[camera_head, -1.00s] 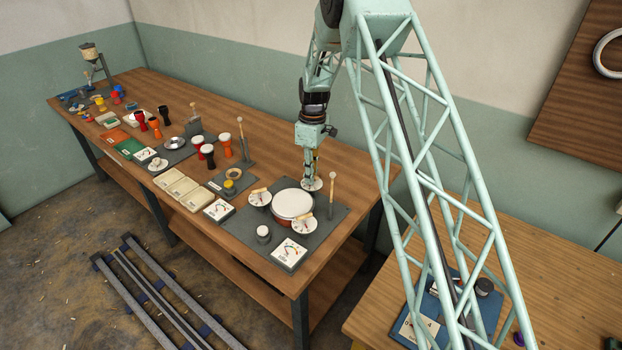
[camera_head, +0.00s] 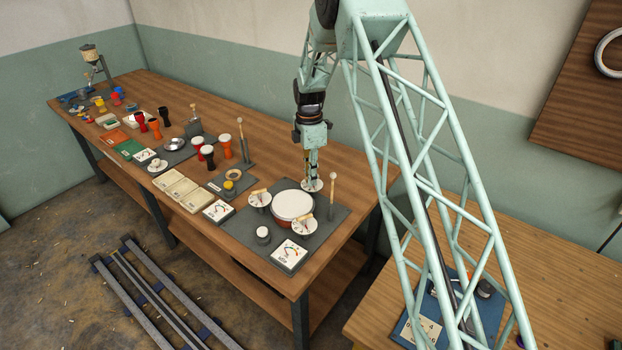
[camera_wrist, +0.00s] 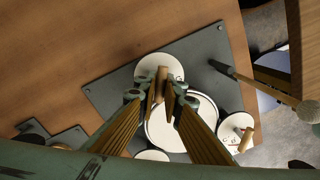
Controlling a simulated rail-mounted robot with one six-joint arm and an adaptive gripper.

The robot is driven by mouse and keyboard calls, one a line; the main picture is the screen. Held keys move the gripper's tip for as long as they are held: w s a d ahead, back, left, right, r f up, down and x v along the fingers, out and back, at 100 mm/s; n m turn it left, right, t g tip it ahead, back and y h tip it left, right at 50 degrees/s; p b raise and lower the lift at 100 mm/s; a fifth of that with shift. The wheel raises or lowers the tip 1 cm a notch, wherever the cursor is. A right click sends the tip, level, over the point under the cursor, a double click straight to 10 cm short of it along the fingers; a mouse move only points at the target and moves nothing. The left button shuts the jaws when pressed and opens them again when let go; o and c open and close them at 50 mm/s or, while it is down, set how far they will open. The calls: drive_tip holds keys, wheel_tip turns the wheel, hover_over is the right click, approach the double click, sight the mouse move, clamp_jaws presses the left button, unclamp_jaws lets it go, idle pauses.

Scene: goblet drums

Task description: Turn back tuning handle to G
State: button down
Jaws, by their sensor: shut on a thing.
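The drum (camera_head: 292,204) has a white head and a red-brown side, on a dark grey board. At its back is a white round dial (camera_head: 312,185), which also shows in the wrist view (camera_wrist: 147,66). My gripper (camera_head: 312,178) points straight down over this dial. In the wrist view its fingers (camera_wrist: 161,92) are shut on the back tuning handle (camera_wrist: 159,83), a wooden bar. The fingers hide part of the handle and dial, and I cannot read the letters. Two more dials with wooden handles sit beside the drum, at left (camera_head: 260,198) and front right (camera_head: 304,226).
A mallet (camera_head: 332,190) stands upright close to the right of my gripper. A white meter (camera_head: 289,252) and a small round knob (camera_head: 263,233) are at the board's front. The bench behind the board is clear.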

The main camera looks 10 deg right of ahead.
drive_tip(key=shift+n, duration=0.3)
drive_tip(key=c, duration=2.8)
unclamp_jaws()
drive_tip(key=shift+r, duration=0.15)
drive_tip(key=r, duration=1.1)
drive_tip(key=shift+w+a+r, duration=0.1)
drive_tip(key=shift+w+r, duration=0.25)
drive_tip(key=shift+r, duration=0.1)
